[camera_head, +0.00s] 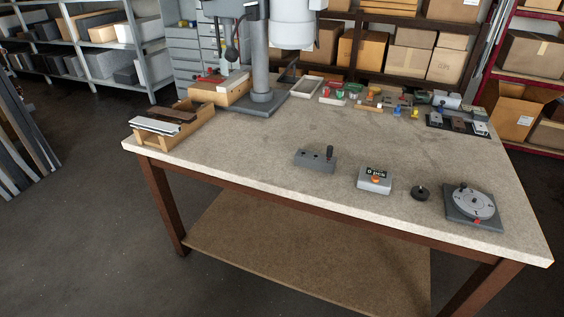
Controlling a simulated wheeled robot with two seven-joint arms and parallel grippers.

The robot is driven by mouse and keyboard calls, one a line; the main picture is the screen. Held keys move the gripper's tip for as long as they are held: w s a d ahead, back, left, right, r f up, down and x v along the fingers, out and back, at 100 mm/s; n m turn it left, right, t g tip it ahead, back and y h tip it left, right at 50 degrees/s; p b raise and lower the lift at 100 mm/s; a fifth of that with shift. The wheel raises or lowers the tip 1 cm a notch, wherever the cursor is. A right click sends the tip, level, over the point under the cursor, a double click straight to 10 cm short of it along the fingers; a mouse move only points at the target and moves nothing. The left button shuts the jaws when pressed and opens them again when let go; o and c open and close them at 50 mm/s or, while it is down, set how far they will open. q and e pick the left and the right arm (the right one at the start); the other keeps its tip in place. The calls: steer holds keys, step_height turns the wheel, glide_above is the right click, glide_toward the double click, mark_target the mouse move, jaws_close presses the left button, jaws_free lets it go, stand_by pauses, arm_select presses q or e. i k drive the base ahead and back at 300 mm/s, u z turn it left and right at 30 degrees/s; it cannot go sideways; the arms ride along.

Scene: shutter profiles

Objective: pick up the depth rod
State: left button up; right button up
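A short dark upright rod (330,152) with a thicker top stands at the right end of a grey block (313,161) near the front middle of the table. It looks like the depth rod, but it is small and I cannot be sure. Its lower end is hidden in the block. The block's top has other dark holes to the left of the rod. Neither of my grippers is in view.
The stone-topped table (260,165) carries a drill press (263,100), a wooden tray with profiles (155,126), a counter box (374,181), a black knob (419,192) and a round dial on a plate (473,203). Small parts line the back. The table's middle is clear.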

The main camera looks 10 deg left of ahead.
mark_target(330, 149)
steer(key=u, duration=1.25)
steer(key=i, duration=0.25)
steer(key=z, duration=1.05)
steer(key=i, duration=1.1)
steer(key=z, duration=1.25)
steer(key=i, duration=0.15)
steer(key=z, duration=0.05)
